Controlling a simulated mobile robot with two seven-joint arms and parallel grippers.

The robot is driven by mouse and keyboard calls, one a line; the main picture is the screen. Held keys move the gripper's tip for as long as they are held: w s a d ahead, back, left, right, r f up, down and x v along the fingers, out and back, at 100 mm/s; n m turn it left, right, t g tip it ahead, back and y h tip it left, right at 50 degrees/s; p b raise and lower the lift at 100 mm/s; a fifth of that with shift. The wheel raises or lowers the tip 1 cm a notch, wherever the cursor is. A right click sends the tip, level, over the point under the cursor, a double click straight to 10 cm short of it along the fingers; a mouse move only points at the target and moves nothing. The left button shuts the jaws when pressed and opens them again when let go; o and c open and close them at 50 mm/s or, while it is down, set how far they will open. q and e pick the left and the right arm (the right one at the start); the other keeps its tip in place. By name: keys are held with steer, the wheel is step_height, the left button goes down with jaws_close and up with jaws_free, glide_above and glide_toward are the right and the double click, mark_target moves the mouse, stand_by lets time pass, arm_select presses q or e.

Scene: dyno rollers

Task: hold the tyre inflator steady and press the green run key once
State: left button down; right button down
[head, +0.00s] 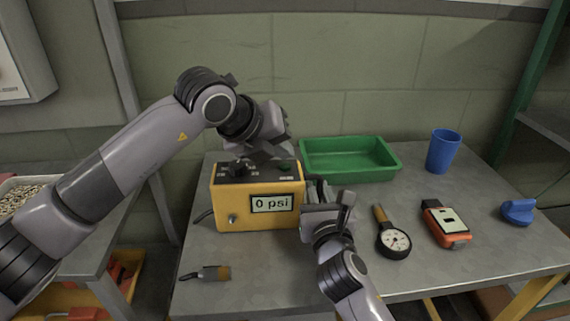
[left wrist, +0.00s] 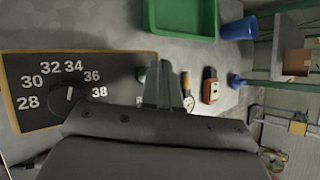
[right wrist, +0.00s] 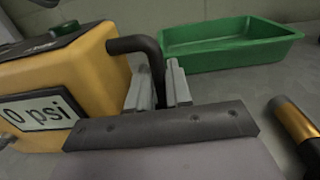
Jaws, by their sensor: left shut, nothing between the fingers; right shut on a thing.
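The tyre inflator (head: 230,208) is a yellow box with a dark top, standing upright on the bench; its display (head: 271,203) reads "0 psi". Its dial knob (left wrist: 65,97) sits among numbers 28 to 38 in the left wrist view. The green run key (right wrist: 64,28) shows on the top in the right wrist view, and partly beside my left fingers in the left wrist view (left wrist: 141,74). My left gripper (head: 262,154) is shut and empty, just above the top; contact cannot be told. My right gripper (right wrist: 158,88) is shut on the black side handle (right wrist: 135,44) of the inflator.
A green tray (head: 350,174) stands behind, with a blue cup (head: 443,151) to its right. A round gauge (head: 394,240), an orange meter (head: 446,224) and a blue knob-like piece (head: 517,211) lie right. A small fitting (head: 210,272) lies in front.

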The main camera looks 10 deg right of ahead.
mark_target(281, 167)
arm_select(q)
steer(key=shift+f, duration=0.25)
arm_select(e)
steer(key=shift+r, duration=0.15)
arm_select(q)
steer(key=shift+f, duration=0.45)
stand_by(0.6)
steer(key=shift+r, duration=0.85)
steer(key=shift+r, duration=2.5)
